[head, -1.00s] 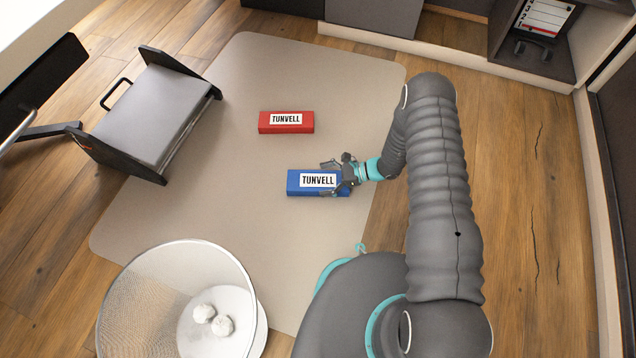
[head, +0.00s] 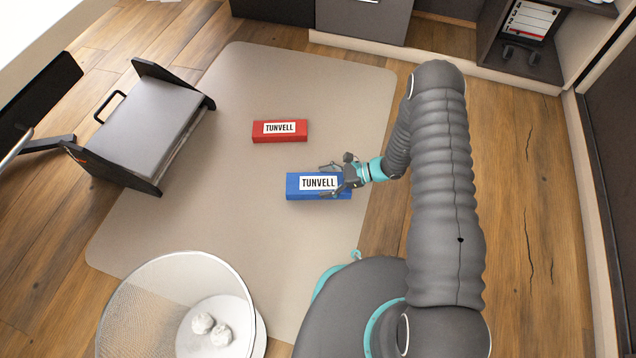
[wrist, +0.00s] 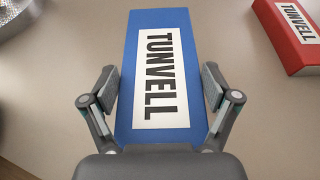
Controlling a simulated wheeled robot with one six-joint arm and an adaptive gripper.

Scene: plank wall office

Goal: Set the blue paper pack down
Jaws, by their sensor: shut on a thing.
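The blue paper pack (head: 294,186) has a white TUNVELL label and sits below the red pack in the head view. My gripper (head: 330,181) is at its right end, with a finger along each long side. In the wrist view the blue pack (wrist: 151,19) runs lengthwise away between the fingers of my gripper (wrist: 160,88), which is shut on it. I cannot tell whether the blue pack touches the mat or hangs just above it.
A red TUNVELL pack (head: 280,137) lies on the beige mat (head: 215,200); it also shows in the wrist view (wrist: 286,40). A wire mesh bin (head: 130,315) with white paper balls stands at lower left. A grey drawer unit (head: 150,120) is at upper left. Mat left of the blue pack is clear.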

